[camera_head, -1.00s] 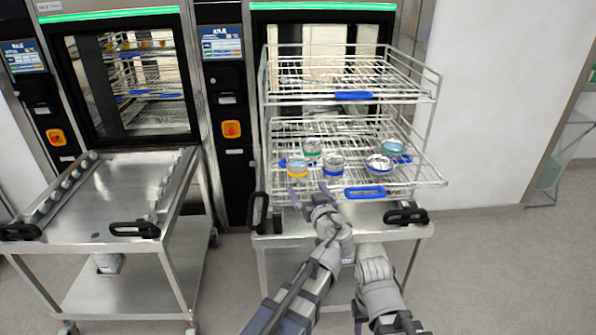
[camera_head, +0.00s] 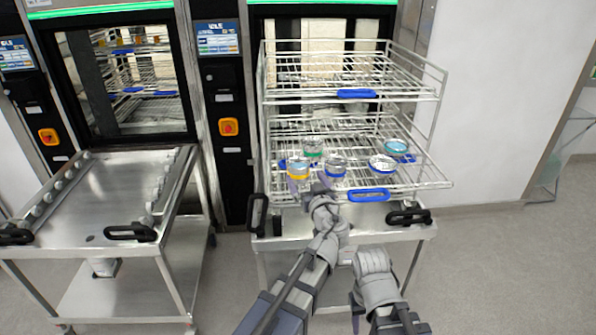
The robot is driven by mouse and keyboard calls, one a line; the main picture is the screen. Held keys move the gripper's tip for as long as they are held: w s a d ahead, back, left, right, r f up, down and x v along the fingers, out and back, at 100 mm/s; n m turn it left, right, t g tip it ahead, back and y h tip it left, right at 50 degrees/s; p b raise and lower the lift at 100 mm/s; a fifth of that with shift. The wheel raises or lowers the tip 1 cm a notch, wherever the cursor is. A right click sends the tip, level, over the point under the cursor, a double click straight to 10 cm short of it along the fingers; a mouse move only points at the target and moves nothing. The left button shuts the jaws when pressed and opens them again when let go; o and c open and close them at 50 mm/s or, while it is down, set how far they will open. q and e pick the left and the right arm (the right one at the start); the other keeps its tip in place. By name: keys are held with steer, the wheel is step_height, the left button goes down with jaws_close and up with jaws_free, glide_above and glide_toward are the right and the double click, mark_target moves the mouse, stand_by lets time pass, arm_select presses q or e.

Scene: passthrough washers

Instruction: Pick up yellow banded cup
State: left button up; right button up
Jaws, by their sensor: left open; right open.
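The yellow banded cup (camera_head: 298,169) stands on the lower shelf of the wire rack (camera_head: 430,180), at its front left, with a pale blue top. My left gripper (camera_head: 309,184) is open just in front of it, one finger close to the cup and the other nearer the blue banded cup beside it. I cannot tell whether a finger touches the cup. The lower part of the cup is partly covered by a finger. My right arm (camera_head: 375,275) shows below the rack's front, but its gripper fingers are not visible.
A blue banded cup (camera_head: 336,169) stands close right of the yellow one, and a green banded cup (camera_head: 312,148) behind. Two more cups (camera_head: 382,164) (camera_head: 396,147) stand further right. The rack's upper shelf (camera_head: 340,72) is overhead. A bare steel cart (camera_head: 110,190) stands left.

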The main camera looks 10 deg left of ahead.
mark_target(296, 162)
arm_select(q)
steer(key=shift+x, duration=3.9)
steer(key=c, duration=1.3)
